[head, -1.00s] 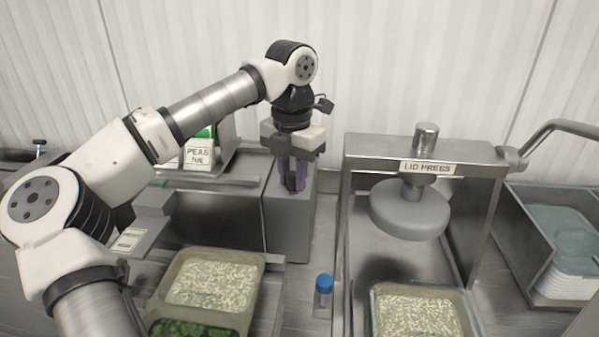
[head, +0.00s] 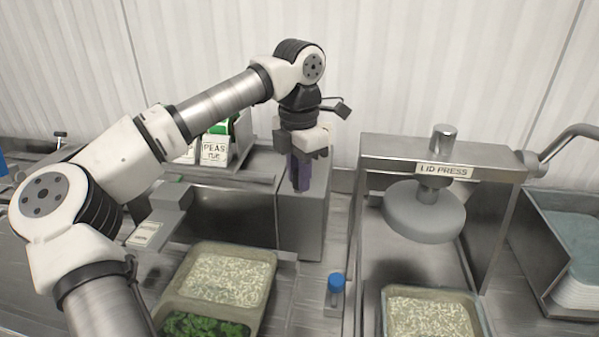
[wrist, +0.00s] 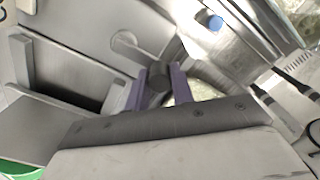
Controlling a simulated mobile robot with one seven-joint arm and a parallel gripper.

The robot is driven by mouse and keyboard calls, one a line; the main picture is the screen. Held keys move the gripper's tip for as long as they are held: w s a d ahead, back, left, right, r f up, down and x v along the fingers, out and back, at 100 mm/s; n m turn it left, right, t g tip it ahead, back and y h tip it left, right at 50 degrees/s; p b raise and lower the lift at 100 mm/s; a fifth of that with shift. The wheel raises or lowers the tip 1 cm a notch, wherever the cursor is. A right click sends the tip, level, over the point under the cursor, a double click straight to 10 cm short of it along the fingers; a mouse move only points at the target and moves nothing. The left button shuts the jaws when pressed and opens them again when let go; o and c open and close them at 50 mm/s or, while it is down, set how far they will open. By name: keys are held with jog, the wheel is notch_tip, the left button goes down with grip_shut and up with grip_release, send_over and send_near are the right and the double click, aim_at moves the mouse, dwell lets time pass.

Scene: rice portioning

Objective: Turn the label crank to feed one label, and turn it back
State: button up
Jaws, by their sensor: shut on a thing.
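The label machine is a grey metal housing (head: 305,225) left of the lid press. My gripper (head: 300,178) points down over its top, with purple fingers shut. In the wrist view, the fingers (wrist: 160,82) close around the dark round knob (wrist: 158,72) of the label crank. A grey crank arm (wrist: 138,50) runs from the knob toward a round pivot on the housing. The crank is hidden behind the gripper in the head view. A printed label (head: 146,233) lies on the small grey ledge at the left.
The lid press (head: 425,210) stands to the right, with a rice tray (head: 388,310) under its front. A tray of rice and greens (head: 262,262) sits in front of the housing. A PEAS card (head: 214,152) is behind.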

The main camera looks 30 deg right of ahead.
jog(key=o, duration=1)
notch_tip(320, 180, up, 14)
jog(key=shift+f+b, duration=0.1)
jog(key=shift+b, duration=0.7)
